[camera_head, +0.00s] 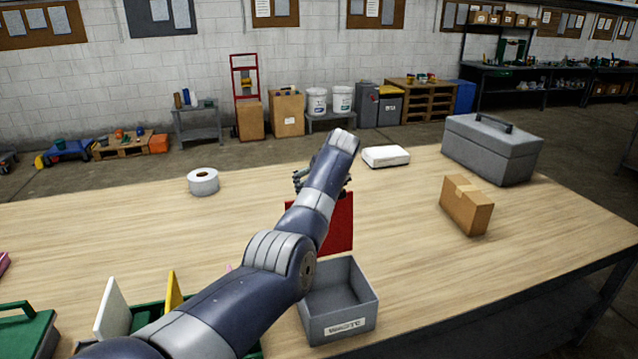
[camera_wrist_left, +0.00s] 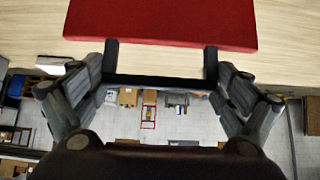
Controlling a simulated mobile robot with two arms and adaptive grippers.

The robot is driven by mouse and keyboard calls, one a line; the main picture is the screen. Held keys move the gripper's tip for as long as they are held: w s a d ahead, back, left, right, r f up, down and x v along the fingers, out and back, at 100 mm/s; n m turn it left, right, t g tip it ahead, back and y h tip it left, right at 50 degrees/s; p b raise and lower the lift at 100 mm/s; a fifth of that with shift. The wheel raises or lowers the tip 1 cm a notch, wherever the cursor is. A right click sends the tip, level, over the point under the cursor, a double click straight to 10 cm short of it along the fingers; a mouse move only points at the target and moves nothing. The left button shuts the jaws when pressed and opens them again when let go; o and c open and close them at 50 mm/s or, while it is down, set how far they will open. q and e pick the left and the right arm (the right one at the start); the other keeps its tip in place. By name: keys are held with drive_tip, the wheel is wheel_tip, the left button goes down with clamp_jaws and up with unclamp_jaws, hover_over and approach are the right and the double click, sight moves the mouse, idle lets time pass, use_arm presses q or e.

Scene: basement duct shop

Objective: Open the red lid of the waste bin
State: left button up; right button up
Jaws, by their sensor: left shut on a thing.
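The grey waste bin (camera_head: 340,318) with a "WASTE" label stands on the wooden table, and its top is open. Its red lid (camera_head: 342,222) stands raised at the back edge of the bin, partly hidden behind my left arm. In the left wrist view the lid (camera_wrist_left: 160,20) fills the top as a red panel. My left gripper (camera_wrist_left: 161,52) has its two fingers at the lid's edge, shut on it though they look well apart. In the head view the gripper (camera_head: 300,180) is mostly hidden behind my arm. My right gripper is not in view.
A tape roll (camera_head: 203,182), white packet (camera_head: 386,157), cardboard box (camera_head: 466,206) and grey toolbox (camera_head: 492,148) stand on the table. A green container (camera_head: 25,335) and upright panels (camera_head: 113,309) are at the front left. The table right of the bin is clear.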

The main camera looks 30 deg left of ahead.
use_arm(q)
drive_tip(key=o, duration=1.2)
drive_tip(key=shift+s+d+f, duration=0.1)
drive_tip(key=shift+d+f, duration=0.05)
drive_tip(key=shift+f, duration=0.2)
drive_tip(key=shift+r, duration=0.1)
drive_tip(key=shift+r, duration=0.15)
drive_tip(key=v, duration=1.1)
drive_tip(key=shift+d+r, duration=0.2)
drive_tip(key=shift+r, duration=0.1)
drive_tip(key=shift+s+f, duration=0.1)
